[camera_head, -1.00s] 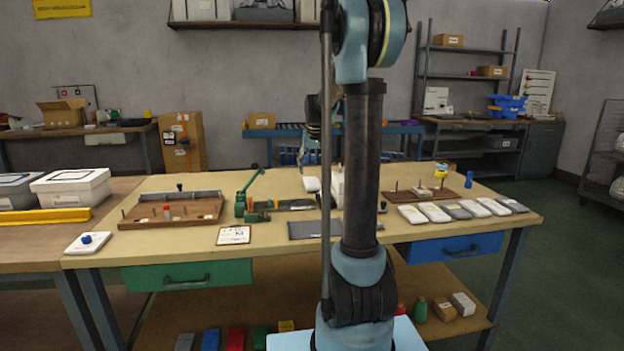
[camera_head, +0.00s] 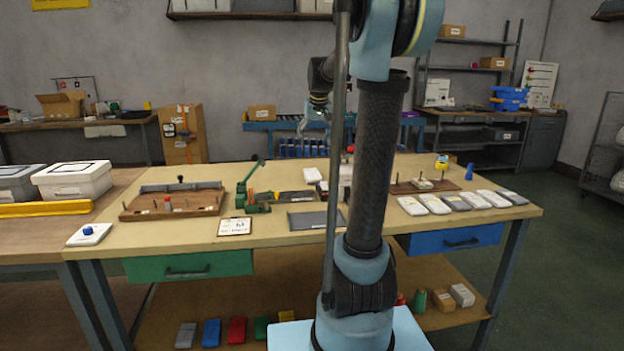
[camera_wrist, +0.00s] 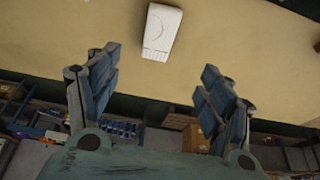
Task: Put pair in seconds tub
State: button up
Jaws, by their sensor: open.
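My gripper (camera_head: 314,118) hangs above the far edge of the table, partly behind my arm. In the wrist view my gripper (camera_wrist: 160,72) has its fingers spread wide, with nothing between them. A white flat item (camera_wrist: 162,32) lies on the table beyond the fingertips, apart from them; it seems to be the white item (camera_head: 312,174) near the table's back edge in the head view. Several flat white and grey packs, including a white pack (camera_head: 412,205), lie in a row at the right. I cannot tell which thing is the pair or which container is the seconds tub.
A lidded white bin (camera_head: 72,184) and a grey bin (camera_head: 18,190) stand on the left table. Wooden pegged boards (camera_head: 150,206) and a green clamp tool (camera_head: 248,190) occupy the main table (camera_head: 190,238). Blue tubs (camera_head: 510,98) sit on the back bench.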

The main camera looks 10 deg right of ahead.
aim_at(312, 173)
jog(key=x, duration=1.7)
jog(key=shift+r, duration=0.1)
jog(key=shift+c, duration=0.5)
jog(key=shift+d, duration=0.1)
jog(key=c, duration=1.1)
jog(key=shift+c, duration=0.2)
notch_tip(312, 173, up, 10)
